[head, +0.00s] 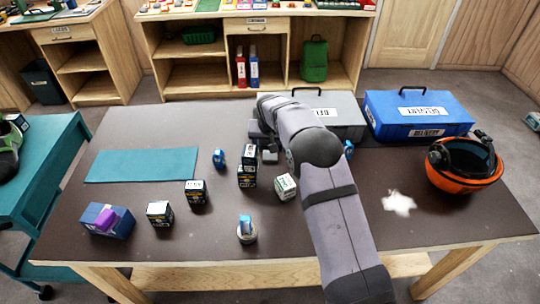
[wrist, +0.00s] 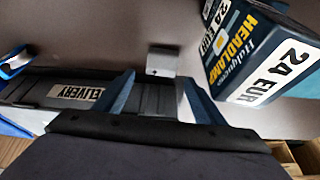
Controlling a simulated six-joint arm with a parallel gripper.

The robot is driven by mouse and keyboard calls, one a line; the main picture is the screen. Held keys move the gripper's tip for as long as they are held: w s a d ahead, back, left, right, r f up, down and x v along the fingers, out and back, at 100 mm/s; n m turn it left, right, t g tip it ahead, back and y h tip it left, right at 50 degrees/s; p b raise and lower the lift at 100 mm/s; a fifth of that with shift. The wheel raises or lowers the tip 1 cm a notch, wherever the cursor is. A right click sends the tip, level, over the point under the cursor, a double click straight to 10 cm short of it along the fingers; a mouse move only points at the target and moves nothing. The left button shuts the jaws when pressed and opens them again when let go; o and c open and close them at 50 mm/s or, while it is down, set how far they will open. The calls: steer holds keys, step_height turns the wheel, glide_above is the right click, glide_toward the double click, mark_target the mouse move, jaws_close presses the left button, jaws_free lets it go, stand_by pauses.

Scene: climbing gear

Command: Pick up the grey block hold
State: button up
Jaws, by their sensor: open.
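The grey block hold (wrist: 161,62) is a small pale grey block with a dark mark on its face, lying on the dark table top in the wrist view. It sits just past my fingertips, in line with the gap between them. In the head view the block (head: 270,156) shows small beside the stacked boxes, partly by my arm. My gripper (wrist: 156,88) is open, with two blue-grey fingers apart and nothing between them. In the head view my gripper (head: 259,138) is mostly hidden by my wrist and points down near the block.
A headlamp box (wrist: 258,50) stands close on the right in the wrist view. A grey delivery case (head: 340,112) and a blue case (head: 418,113) stand at the back. An orange helmet (head: 464,178) is at right. The teal mat (head: 142,165) is bare.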

mark_target(270, 156)
steer(key=shift+p+x, duration=0.6)
steer(key=shift+x, duration=1.2)
steer(key=shift+a, duration=0.1)
steer(key=c, duration=1.2)
